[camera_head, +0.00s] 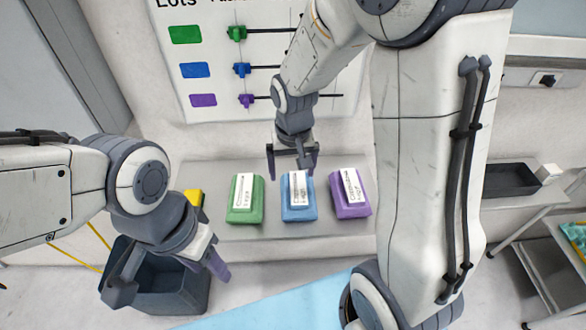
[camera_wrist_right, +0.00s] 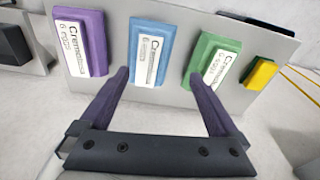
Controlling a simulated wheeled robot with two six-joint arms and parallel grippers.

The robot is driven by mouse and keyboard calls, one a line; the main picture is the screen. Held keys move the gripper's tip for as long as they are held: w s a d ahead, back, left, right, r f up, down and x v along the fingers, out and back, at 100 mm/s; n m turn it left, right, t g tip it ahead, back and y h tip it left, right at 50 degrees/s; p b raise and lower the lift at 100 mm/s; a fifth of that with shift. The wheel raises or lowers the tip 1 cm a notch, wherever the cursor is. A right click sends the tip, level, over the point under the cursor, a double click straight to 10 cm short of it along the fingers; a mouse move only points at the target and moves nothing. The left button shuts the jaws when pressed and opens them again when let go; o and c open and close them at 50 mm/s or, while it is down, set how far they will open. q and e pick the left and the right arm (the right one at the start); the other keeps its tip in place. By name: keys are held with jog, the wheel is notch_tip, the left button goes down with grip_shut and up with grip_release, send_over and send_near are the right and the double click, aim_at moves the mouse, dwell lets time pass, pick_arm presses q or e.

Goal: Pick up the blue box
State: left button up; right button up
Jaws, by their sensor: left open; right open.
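The blue box (camera_head: 299,210) lies on a grey shelf between a green box and a purple box, with a white label on top. It also shows in the right wrist view (camera_wrist_right: 145,68). My right gripper (camera_head: 292,170) is open and empty, just behind the blue box in the head view. In the right wrist view its fingers (camera_wrist_right: 160,82) point toward the shelf, either side of the blue box's lower end, with no contact clear. My left gripper (camera_head: 170,282) is open and empty over a dark bin at the lower left.
The green box (camera_head: 244,212) and the purple box (camera_head: 350,210) flank the blue one with narrow gaps on the grey shelf (camera_head: 270,231). A yellow-and-green block (camera_wrist_right: 261,73) sits beyond the green box. The dark bin (camera_head: 190,293) stands below left. A lot board (camera_head: 205,105) hangs behind.

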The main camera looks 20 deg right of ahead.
aim_at(298, 187)
jog(key=shift+m, duration=0.6)
jog(key=d+f, duration=0.1)
jog(key=w+f, duration=0.1)
jog(key=f, duration=0.1)
jog(key=w+d+f+p, duration=0.1)
jog(key=shift+w+d+f, duration=0.1)
jog(key=shift+d+f, duration=0.2)
jog(key=shift+d, duration=0.05)
jog(key=shift+f, duration=0.3)
jog(key=shift+w+f+p, duration=0.15)
jog(key=shift+f+p, duration=0.15)
jog(key=shift+f, duration=0.15)
jog(key=shift+w+d+f+p, duration=0.1)
jog(key=shift+w+f+p, duration=0.15)
jog(key=shift+f, duration=0.85)
jog(key=shift+w+d+f+p, duration=0.1)
jog(key=shift+w+f+p, duration=0.15)
jog(key=shift+f, duration=0.8)
pick_arm(q)
notch_tip(298, 187, up, 4)
jog(key=shift+s+a+f, duration=0.1)
jog(key=shift+f, duration=0.15)
pick_arm(e)
jog(key=shift+a, duration=0.1)
grip_shut()
